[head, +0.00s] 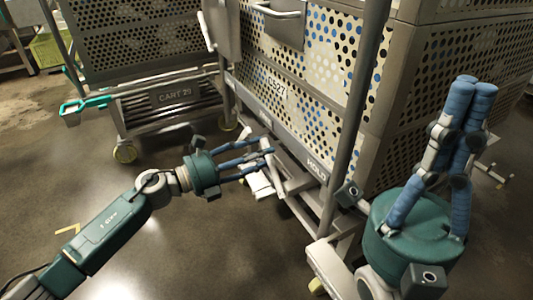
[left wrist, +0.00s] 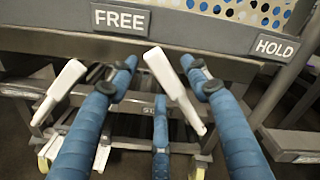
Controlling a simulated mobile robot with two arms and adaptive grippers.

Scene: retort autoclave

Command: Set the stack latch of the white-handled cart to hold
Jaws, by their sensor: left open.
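The white-handled cart has a perforated basket stack (head: 315,75) with a grey rail below it. The rail bears a FREE plate (left wrist: 120,18) and a HOLD plate (left wrist: 277,47), also seen in the head view (head: 317,167). Below the FREE plate are two slanting white bars, one at the left (left wrist: 60,92) and one between my fingers (left wrist: 175,85). I cannot tell for sure which is the latch lever. My left gripper (head: 268,152) is open, its fingers spread around the right-hand white bar. Contact is not clear. My right gripper (head: 472,90) points up at the right, away from the latch.
A second cart with a CART 29 plate (head: 174,95) and a teal handle (head: 84,105) stands at the back left. A grey upright post (head: 357,110) stands between the latch and my right gripper. The floor (head: 200,245) in front is clear. A green crate (head: 47,50) lies far left.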

